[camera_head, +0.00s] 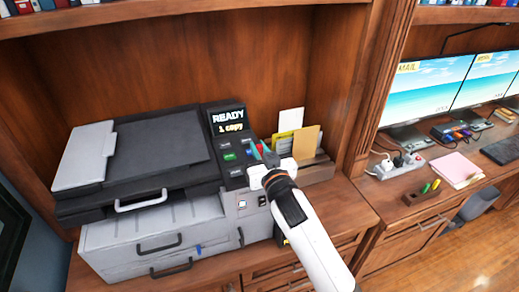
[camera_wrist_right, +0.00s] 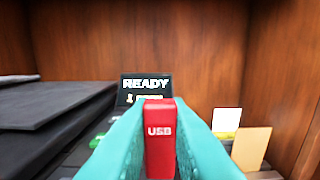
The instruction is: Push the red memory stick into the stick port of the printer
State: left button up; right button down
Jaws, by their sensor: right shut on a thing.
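The red memory stick (camera_wrist_right: 159,145), marked USB, stands upright between the teal fingers of my right gripper (camera_wrist_right: 160,150) in the right wrist view. My right gripper (camera_head: 260,157) is shut on it, above the right end of the printer's button panel in the head view. The printer (camera_head: 150,240) stands on the wooden counter. Its screen (camera_head: 228,120) reads READY, 1 copy, and also shows behind the stick in the wrist view (camera_wrist_right: 145,85). I cannot make out the stick port; my right arm covers part of the printer's front right side. My left gripper is not in view.
A file holder (camera_head: 318,172) with envelopes and papers stands close to the right of my gripper. The bookcase's back wall is behind the printer. Further right, past a wooden post (camera_head: 372,80), a desk holds monitors, a power strip (camera_head: 395,166) and a pink notepad (camera_head: 455,168).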

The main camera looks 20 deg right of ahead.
jog(key=shift+p, duration=0.55)
dwell(1.2)
jog(key=shift+f+b, duration=0.95)
jog(key=shift+f, duration=0.55)
jog(key=c, duration=1.3)
grip_release()
jog(key=shift+s, duration=0.15)
jog(key=s+b, duration=0.2)
jog(key=s, duration=0.9)
jog(key=shift+s+d+b, duration=0.15)
jog(key=shift+s+b, duration=0.25)
